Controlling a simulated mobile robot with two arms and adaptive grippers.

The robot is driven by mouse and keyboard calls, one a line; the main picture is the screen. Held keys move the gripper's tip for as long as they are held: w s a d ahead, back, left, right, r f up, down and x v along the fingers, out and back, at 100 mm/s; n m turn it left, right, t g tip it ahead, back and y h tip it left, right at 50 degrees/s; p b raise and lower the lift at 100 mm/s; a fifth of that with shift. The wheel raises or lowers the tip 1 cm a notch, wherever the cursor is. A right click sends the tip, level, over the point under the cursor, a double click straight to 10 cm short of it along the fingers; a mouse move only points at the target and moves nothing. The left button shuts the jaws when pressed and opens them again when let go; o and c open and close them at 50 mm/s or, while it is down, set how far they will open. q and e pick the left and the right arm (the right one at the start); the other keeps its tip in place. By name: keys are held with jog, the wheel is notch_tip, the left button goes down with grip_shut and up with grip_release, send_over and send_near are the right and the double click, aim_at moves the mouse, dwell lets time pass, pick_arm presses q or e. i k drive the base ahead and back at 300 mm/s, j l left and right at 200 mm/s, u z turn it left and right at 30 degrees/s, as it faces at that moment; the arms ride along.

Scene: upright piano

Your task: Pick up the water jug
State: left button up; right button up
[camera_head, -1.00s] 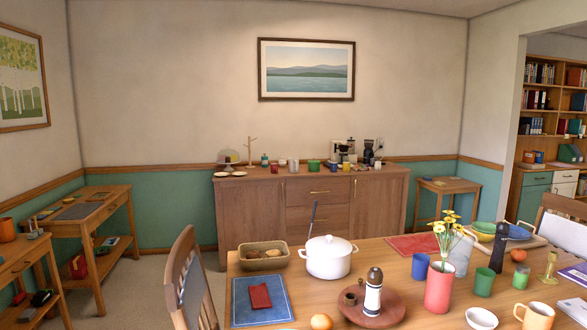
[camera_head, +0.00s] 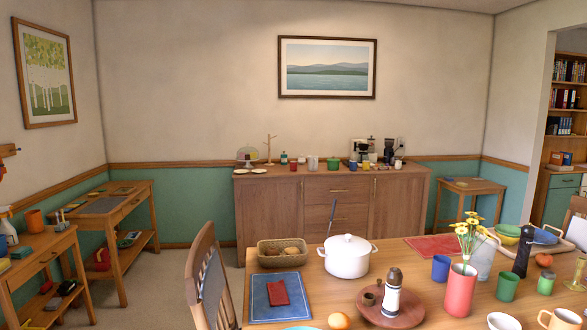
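A clear, greyish jug (camera_head: 484,258) stands upright on the dining table in the camera_head view, right of centre. It looks like the water jug. The coral vase (camera_head: 459,292) with yellow flowers stands in front and to its left, and the flowers hide part of it. A dark bottle (camera_head: 522,252) stands to its right. Neither of my grippers shows in this view.
The dining table (camera_head: 412,262) is crowded: a white pot (camera_head: 347,259), a bread basket (camera_head: 282,250), a green cup (camera_head: 507,287) and a blue cup (camera_head: 441,268). A chair (camera_head: 207,270) stands at its left end. A sideboard (camera_head: 270,215) lines the back wall.

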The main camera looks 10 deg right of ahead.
aim_at(313, 160)
jog(key=i+j, duration=0.1)
jog(key=j, duration=0.35)
jog(key=i+j+u, duration=0.4)
jog(key=i+j, duration=0.3)
jog(key=j, duration=0.2)
jog(key=i+j+u, duration=0.45)
jog(key=i+j, duration=0.3)
jog(key=i+l+z, duration=0.1)
jog(key=i+z, duration=0.15)
jog(key=i, duration=0.4)
jog(key=i+z, duration=0.25)
jog(key=i, duration=0.35)
jog(key=i+j+z, duration=0.25)
jog(key=i, duration=0.4)
jog(key=i+z, duration=0.25)
jog(key=i, duration=0.4)
jog(key=i+z, duration=0.25)
jog(key=i, duration=0.4)
jog(key=i+j+z, duration=0.2)
jog(key=i, duration=0.4)
jog(key=i+l+z, duration=0.4)
jog(key=i, duration=0.45)
jog(key=i+z, duration=0.35)
jog(key=i, duration=0.5)
